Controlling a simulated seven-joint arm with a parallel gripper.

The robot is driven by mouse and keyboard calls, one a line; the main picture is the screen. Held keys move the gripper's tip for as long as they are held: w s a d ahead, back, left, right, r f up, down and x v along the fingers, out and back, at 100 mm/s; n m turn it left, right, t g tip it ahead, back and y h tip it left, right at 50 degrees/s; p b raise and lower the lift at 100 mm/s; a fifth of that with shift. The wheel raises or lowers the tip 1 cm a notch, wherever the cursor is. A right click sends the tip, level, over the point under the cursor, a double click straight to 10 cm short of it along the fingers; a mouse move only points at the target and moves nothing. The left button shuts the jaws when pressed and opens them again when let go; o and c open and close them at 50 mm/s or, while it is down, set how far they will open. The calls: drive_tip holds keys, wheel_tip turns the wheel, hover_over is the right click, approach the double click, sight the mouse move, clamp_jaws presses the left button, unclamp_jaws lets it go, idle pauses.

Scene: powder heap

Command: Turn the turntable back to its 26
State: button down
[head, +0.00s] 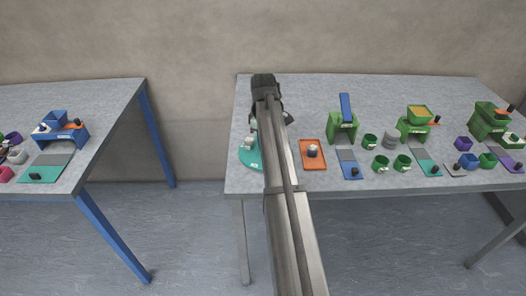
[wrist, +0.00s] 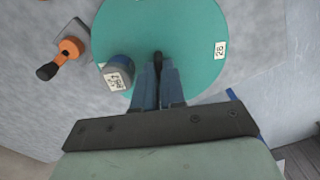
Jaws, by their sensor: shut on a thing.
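The turntable (wrist: 190,25) is a round teal disc lying on the grey table, seen from above in the wrist view. In the head view the turntable (head: 246,161) shows only at its left side, as my arm covers the rest. A white label reading 26 (wrist: 219,50) is on its right side in the wrist view. A dark upright peg (wrist: 158,57) stands on the disc. My gripper (wrist: 159,66) is over the disc, shut on this peg. A grey-blue container with a white label (wrist: 118,73) stands at the disc's left edge, close beside the fingers.
A grey piece (wrist: 73,31) and an orange part with a black knob (wrist: 65,53) lie left of the disc. In the head view an orange plate (head: 313,163), green stands and small cups (head: 381,163) fill the table rightward. Another table (head: 95,100) stands left across a floor gap.

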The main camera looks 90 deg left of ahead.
drive_tip(key=shift+w, duration=0.1)
drive_tip(key=n, duration=0.4)
idle(0.3)
drive_tip(key=c, duration=1.4)
unclamp_jaws()
drive_tip(key=shift+r, duration=3.8)
